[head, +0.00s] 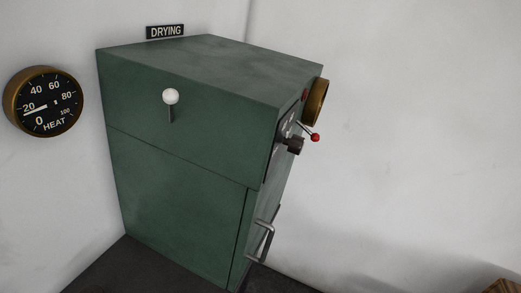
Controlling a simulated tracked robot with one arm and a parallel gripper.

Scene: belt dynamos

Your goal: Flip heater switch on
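A green metal cabinet (180,190) stands in the corner under a small "DRYING" sign (165,31). On its facing side is a lever with a white ball knob (171,97), the knob above its dark slot or stem. On the narrow right face, seen edge-on, are a small lever with a red ball knob (315,137) and a dark knob (294,144). I cannot tell which of these is the heater switch. A round "HEAT" gauge (43,102) hangs on the wall at left, its needle near the low end. My gripper is not in view.
A brass-rimmed dial (316,102) sits on the cabinet's right face, seen from the side. A metal handle (262,242) sticks out lower on that face. A brown object (502,286) shows at the bottom right corner. White wall fills the right side.

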